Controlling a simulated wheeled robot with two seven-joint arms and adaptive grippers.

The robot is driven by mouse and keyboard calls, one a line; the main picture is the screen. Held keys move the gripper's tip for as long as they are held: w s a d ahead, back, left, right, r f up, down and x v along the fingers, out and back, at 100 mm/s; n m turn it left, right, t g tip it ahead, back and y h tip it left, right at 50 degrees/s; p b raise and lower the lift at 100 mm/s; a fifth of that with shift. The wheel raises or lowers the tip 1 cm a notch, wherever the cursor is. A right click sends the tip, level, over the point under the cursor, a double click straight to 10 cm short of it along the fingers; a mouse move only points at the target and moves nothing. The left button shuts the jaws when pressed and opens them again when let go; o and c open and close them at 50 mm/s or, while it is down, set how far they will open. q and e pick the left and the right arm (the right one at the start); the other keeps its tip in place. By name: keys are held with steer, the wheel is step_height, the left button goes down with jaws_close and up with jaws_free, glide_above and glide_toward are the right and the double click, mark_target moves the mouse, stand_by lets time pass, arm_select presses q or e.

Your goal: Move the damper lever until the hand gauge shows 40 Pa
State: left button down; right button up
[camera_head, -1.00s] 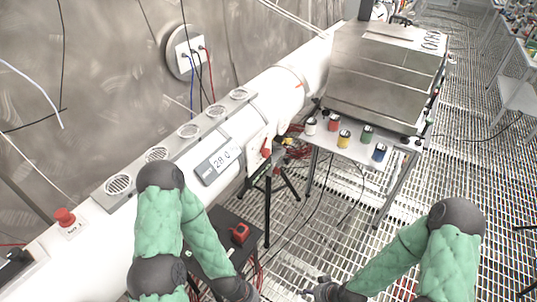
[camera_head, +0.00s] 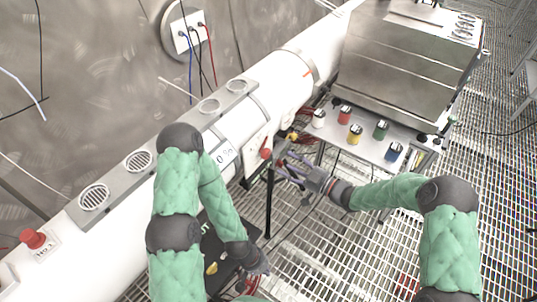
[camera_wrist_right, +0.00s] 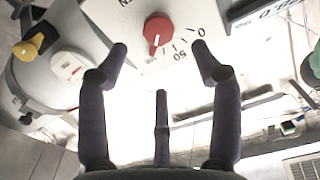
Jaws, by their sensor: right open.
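A red lever-like knob (camera_head: 265,153) sits on a white plate on the side of the white duct. In the right wrist view the knob (camera_wrist_right: 157,30) is over a scale marked 0 and 50, its narrow end pointing down, left of the 50. My right gripper (camera_head: 284,166) is just right of the knob. Its fingers (camera_wrist_right: 160,66) are spread and empty, facing the plate.
A table (camera_head: 370,150) with several paint cans and a large steel box (camera_head: 405,70) stands right of the duct. A black tripod leg (camera_head: 269,205) is below the knob. A red emergency button (camera_head: 33,239) is at left. Grating floor is open at lower centre.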

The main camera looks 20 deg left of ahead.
mark_target(269, 154)
steer(key=b+x, duration=0.1)
steer(key=x, duration=0.8)
steer(key=c, duration=1.1)
